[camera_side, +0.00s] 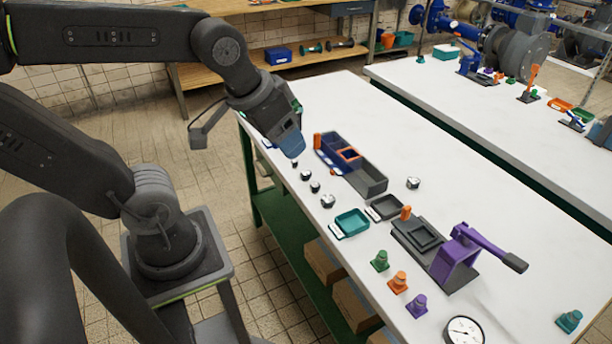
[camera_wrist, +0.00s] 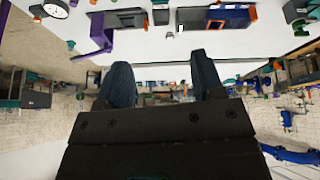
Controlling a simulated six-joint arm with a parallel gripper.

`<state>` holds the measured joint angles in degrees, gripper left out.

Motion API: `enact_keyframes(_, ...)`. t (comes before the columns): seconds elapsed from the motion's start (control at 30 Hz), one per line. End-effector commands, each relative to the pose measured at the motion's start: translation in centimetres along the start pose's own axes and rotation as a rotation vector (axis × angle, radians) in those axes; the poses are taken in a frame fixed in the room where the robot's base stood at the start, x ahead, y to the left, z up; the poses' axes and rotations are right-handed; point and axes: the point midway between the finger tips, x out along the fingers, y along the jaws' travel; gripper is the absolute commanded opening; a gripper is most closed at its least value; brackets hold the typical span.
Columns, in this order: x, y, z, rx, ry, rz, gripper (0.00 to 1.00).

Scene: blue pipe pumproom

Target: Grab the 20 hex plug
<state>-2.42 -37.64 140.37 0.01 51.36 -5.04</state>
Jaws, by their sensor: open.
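Small dark plugs with pale tops stand in a row near the left edge of the white table in the side view. They include a small one (camera_side: 305,175), a middle one (camera_side: 315,187) and a larger one (camera_side: 328,201). Another pale-topped piece (camera_side: 413,183) stands apart to the right. I cannot read sizes, so I cannot tell which is the 20 hex plug. My gripper (camera_side: 292,150) is above the table's left edge, close to the far end of the row, and partly hides it. In the wrist view its two fingers (camera_wrist: 162,72) are spread with nothing between them.
A blue and grey fixture with orange parts (camera_side: 370,178) stands right of the row. A teal tray (camera_side: 351,222), a dark tray (camera_side: 384,207) and a purple lever press (camera_side: 458,258) are nearer. Coloured cones and a gauge (camera_side: 464,331) stand in front.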

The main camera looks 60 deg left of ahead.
Motion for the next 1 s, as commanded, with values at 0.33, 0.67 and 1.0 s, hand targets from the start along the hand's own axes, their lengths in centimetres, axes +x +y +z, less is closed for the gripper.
enact_keyframes(0.33,7.6,-6.6,-8.1,-0.662,-0.181,-0.141,0.62)
enact_keyframes(0.67,17.6,-15.9,-10.5,-1.265,-0.305,-0.306,0.62)
enact_keyframes(1.0,22.0,-19.1,-9.6,-1.465,-0.338,-0.369,0.62)
